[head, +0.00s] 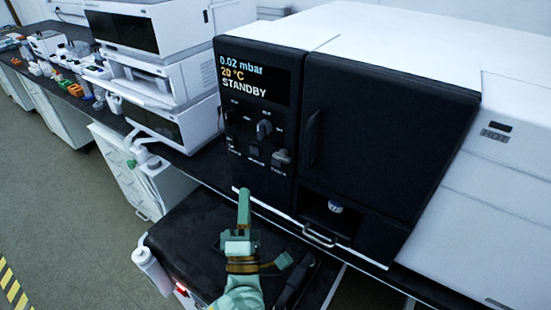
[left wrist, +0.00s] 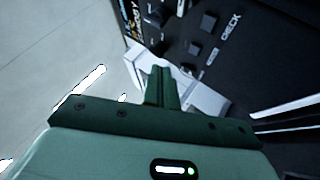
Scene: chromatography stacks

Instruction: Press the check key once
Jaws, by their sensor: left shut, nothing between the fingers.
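The check key (head: 281,157) is a small block low on the black control panel (head: 262,115), the right one of the lower keys. In the left wrist view the key (left wrist: 208,20) stands beside its white CHECK label, above and to the right of my fingers. My left gripper (head: 244,193) is shut and empty, its green fingers pointing up toward the panel, below and left of the key in the head view. The fingers (left wrist: 158,72) appear apart from the key. My right gripper is not in view.
The screen (head: 255,78) reads 0.02 mbar, 20 °C, STANDBY. A knob (head: 264,129) and other keys sit close by. Right of the panel are a black door (head: 385,125) and an open bay with a small vial (head: 335,206). White stacked units (head: 165,80) stand left.

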